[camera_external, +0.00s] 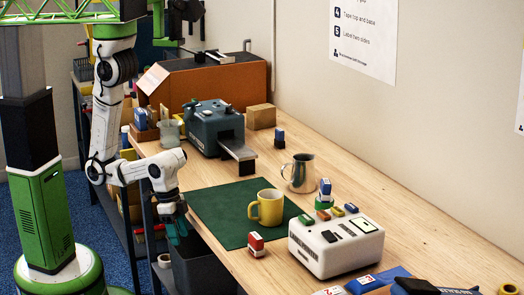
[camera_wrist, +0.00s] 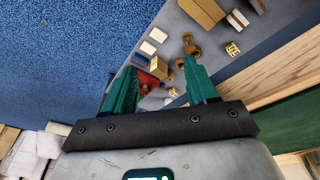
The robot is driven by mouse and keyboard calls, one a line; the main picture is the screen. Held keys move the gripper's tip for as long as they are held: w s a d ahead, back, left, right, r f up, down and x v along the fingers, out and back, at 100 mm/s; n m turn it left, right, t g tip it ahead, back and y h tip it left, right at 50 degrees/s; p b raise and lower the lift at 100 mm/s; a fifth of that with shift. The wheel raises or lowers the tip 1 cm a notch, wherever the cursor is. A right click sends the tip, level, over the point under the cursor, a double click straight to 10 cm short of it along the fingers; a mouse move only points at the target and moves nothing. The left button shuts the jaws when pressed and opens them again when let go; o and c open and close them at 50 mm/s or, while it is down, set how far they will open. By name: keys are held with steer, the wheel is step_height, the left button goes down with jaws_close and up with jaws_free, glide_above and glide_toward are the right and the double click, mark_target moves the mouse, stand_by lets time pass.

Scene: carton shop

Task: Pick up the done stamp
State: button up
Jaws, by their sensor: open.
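Several stamps stand on the workbench (camera_external: 440,238), and their lettering is too small to tell which is the done stamp. A red-and-white stamp (camera_external: 256,245) stands at the front edge of the green mat (camera_external: 222,205). A blue-and-white stamp (camera_external: 325,189) stands upright behind the white label machine. Another blue-topped stamp (camera_external: 279,139) stands farther back, beside the grey machine. My gripper (camera_external: 178,230) hangs at the bench's left edge, left of the mat and apart from all these stamps. In the wrist view my gripper (camera_wrist: 158,78) is open, with nothing between its green fingers.
A yellow mug (camera_external: 267,207) stands on the mat, with a metal pitcher (camera_external: 299,173) behind it. The white machine (camera_external: 336,246) carries small coloured blocks. The grey machine (camera_external: 216,128) stands farther back. The wrist view shows a lower shelf (camera_wrist: 215,62) with small items and blue carpet (camera_wrist: 60,50).

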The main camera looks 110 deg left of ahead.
steer(key=w+d+r+n+t+h+b, duration=0.3)
steer(key=w+d+r+t+h+b, duration=0.4)
steer(key=w+d+r, duration=1.5)
steer(key=w+a+r+n+t+y, duration=0.1)
steer(key=w+a+n+t+y, duration=0.15)
steer(key=w+a+y, duration=0.4)
steer(key=w+a+n+g+y+b, duration=0.1)
steer(key=w+a+n+y, duration=0.3)
steer(key=a, duration=0.6)
steer(key=w+a+n+h+b, duration=0.1)
steer(key=w+a+n, duration=0.1)
steer(key=w+a, duration=0.6)
steer(key=a+f+n+g+y+b, duration=0.15)
steer(key=a+n+g+y, duration=0.3)
steer(key=a, duration=2.25)
steer(key=n+g+h+b, duration=0.5)
steer(key=n+g+b, duration=0.25)
steer(key=n, duration=0.35)
glide_above(280, 129)
steer(key=f, duration=0.2)
steer(key=shift+w+d+f+p, duration=0.25)
steer(key=shift+w+f+p, duration=0.1)
steer(key=shift+w+f, duration=0.05)
steer(key=shift+g, duration=0.25)
steer(key=f, duration=0.5)
steer(key=shift+s+a+b, duration=0.3)
step_height(280, 129, down, 6)
steer(key=shift+s+d+r+b, duration=0.15)
steer(key=shift+r+b, duration=0.05)
steer(key=shift+b, duration=0.2)
